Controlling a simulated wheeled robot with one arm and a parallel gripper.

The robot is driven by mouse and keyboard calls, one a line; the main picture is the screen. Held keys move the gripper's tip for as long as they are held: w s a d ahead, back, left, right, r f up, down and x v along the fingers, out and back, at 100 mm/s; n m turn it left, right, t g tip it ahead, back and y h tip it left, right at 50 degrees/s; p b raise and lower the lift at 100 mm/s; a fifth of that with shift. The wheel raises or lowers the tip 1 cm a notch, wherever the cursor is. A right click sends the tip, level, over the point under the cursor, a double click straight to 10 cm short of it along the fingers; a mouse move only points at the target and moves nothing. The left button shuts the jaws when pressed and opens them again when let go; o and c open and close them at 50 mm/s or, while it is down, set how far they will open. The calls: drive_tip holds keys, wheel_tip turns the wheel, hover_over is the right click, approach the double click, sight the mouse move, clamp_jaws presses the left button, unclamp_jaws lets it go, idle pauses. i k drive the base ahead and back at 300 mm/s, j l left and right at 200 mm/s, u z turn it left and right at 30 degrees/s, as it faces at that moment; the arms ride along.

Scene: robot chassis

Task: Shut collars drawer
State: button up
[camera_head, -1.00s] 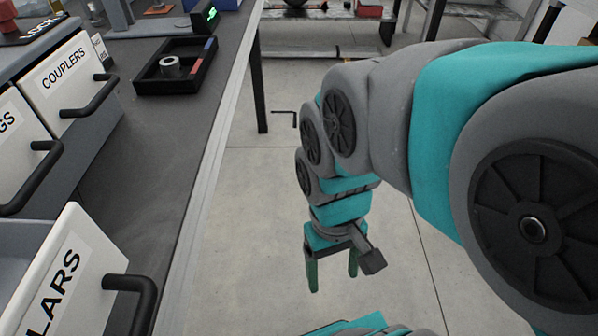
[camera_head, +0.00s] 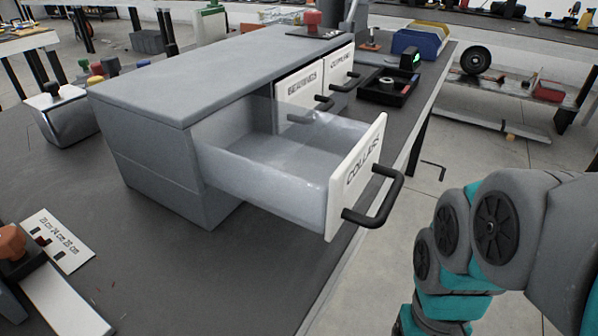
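The collars drawer (camera_head: 352,182) stands pulled far out of the grey cabinet (camera_head: 150,140) on the bench. Its white front carries the label COLLARS and a black bar handle (camera_head: 374,205). The inside that shows looks empty. My gripper is below the bottom edge of the picture and cannot be seen.
A black tray (camera_head: 384,97) with a grey ring lies on the bench beyond the cabinet. A blue bin (camera_head: 418,42) stands further back. A measuring card (camera_head: 55,240) lies at the left front.

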sight(353, 177)
drive_tip(key=k+j+u, duration=0.15)
drive_tip(key=k+j, duration=0.15)
drive_tip(key=k+l+z, duration=0.2)
drive_tip(key=k, duration=0.25)
drive_tip(key=k+l+z, duration=0.15)
drive_tip(key=k+l, duration=0.25)
